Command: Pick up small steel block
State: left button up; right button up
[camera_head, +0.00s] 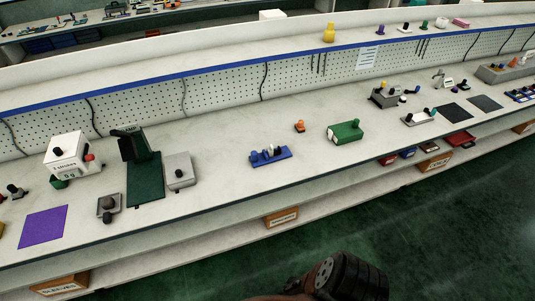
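I cannot tell for sure which thing is the small steel block. A light grey block (179,172) with a dark knob on top stands on the left part of the bench, right of a dark green press-like device (145,172). A smaller grey piece (109,207) with a dark round top lies near the front edge, left of that device. Neither gripper shows; a dark ribbed part of my own body is at the bottom edge.
The long white bench (225,165) slopes up to the right. A white scale-like box (66,152) and a purple mat (43,227) are at left. A green block (346,132) and an orange part (300,126) lie mid-bench. A pegboard (220,88) backs the bench; green floor (440,240) is clear.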

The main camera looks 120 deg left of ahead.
aim_at(270, 149)
jog(key=u, duration=1.75)
jog(key=i, duration=3.25)
jog(key=u, duration=1.6)
